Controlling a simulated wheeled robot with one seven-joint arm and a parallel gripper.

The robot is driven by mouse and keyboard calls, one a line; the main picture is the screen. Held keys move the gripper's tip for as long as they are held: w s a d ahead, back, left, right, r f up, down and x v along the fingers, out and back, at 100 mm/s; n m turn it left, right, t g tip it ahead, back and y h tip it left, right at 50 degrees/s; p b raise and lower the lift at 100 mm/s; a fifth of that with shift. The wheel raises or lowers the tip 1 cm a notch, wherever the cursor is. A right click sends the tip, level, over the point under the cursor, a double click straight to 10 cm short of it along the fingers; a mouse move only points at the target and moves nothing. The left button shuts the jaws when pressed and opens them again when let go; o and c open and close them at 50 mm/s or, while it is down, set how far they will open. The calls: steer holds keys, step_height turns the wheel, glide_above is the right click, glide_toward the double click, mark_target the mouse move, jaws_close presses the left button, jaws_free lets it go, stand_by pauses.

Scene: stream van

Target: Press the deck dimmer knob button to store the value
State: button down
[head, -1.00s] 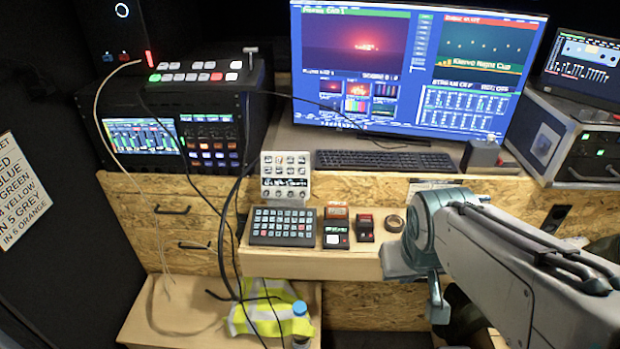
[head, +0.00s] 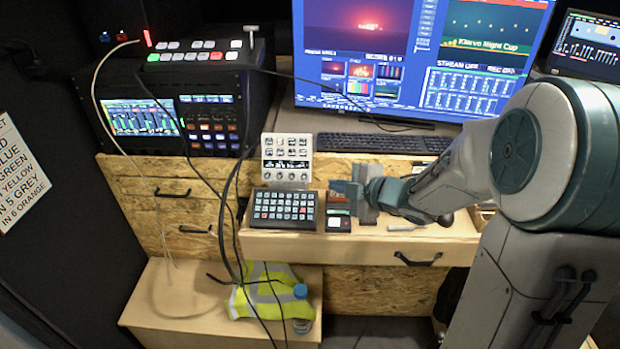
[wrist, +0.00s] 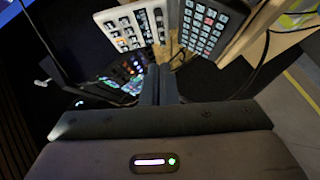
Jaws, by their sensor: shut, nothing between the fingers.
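The deck is taken to be the white panel (head: 287,158) standing upright at the back of the wooden shelf. It has rows of keys, a dark display strip and small knobs along its bottom. Which knob is the dimmer cannot be read. My gripper (head: 334,187) is right of the panel, above the shelf, pointing left, apart from the panel. In the wrist view the shut, empty fingers (wrist: 160,72) point toward the area below the panel (wrist: 134,25), and a gap shows between them.
A black keypad (head: 284,208) lies on the shelf in front of the panel. A small black device (head: 338,222) sits right of it, close under my gripper. A cable (head: 225,205) hangs left of the panel. The monitor (head: 420,60) and keyboard (head: 385,143) stand behind.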

steer(key=shift+s+a+y, duration=0.1)
steer(key=shift+a+y, duration=0.1)
steer(key=shift+y, duration=0.1)
glide_toward(304, 177)
steer(key=w+a, duration=0.1)
steer(key=w+a+f, duration=0.1)
steer(key=a, duration=0.3)
steer(key=shift+w+a+f, duration=0.15)
steer(key=shift+w+f, duration=0.05)
steer(key=shift+w, duration=0.2)
steer(key=shift+w+f, duration=0.3)
steer(key=shift+w, duration=0.2)
